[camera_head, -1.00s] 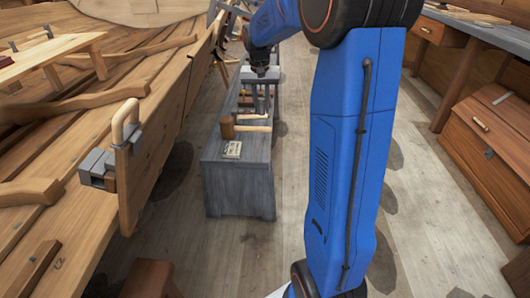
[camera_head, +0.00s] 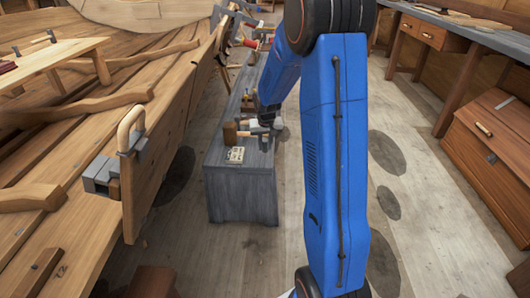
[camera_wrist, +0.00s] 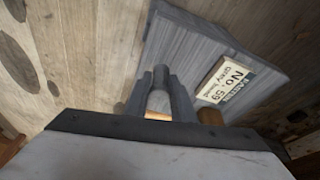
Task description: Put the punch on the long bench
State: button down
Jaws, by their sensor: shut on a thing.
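The long bench (camera_head: 240,193) is a grey wooden bench running away from me beside the hull; its near end also fills the upper middle of the wrist view (camera_wrist: 215,45). My gripper (camera_head: 264,136) is over the near part of the bench top. In the wrist view, my gripper (camera_wrist: 160,92) is shut on a short grey cylinder, the punch (camera_wrist: 158,101), held between the fingers. Its lower end is hidden, so I cannot tell whether it touches the bench.
A wooden mallet (camera_head: 230,132) lies on the bench close to my gripper, its handle partly hidden. A lettered card (camera_head: 235,155) lies nearer the bench end. Floor (camera_head: 410,230) between is clear.

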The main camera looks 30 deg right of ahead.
aim_at(265, 148)
jog(key=shift+f, duration=1.85)
jog(key=c, duration=1.5)
grip_release()
jog(key=shift+f, duration=0.15)
jog(key=s+a+r+n, duration=0.1)
jog(key=s+a+r, duration=0.4)
jog(key=r, duration=0.5)
jog(key=s+a+r, duration=0.2)
jog(key=s+r, duration=0.4)
jog(key=r, duration=0.3)
jog(key=s+a+r+n, duration=0.1)
jog(key=s+a, duration=0.3)
jog(key=s, duration=0.5)
jog(key=s+a+r+n+t+y, duration=0.1)
jog(key=s+a+r, duration=0.1)
jog(key=s, duration=0.8)
jog(key=s+a+r+n, duration=0.1)
jog(key=s+a+r, duration=0.1)
jog(key=s+a, duration=0.3)
jog(key=shift+s+a+t, duration=0.15)
jog(key=shift+s+t, duration=0.05)
jog(key=shift+s, duration=1)
jog(key=shift+s+a+t, duration=0.15)
jog(key=shift+s+t, duration=0.05)
jog(key=shift+s, duration=1)
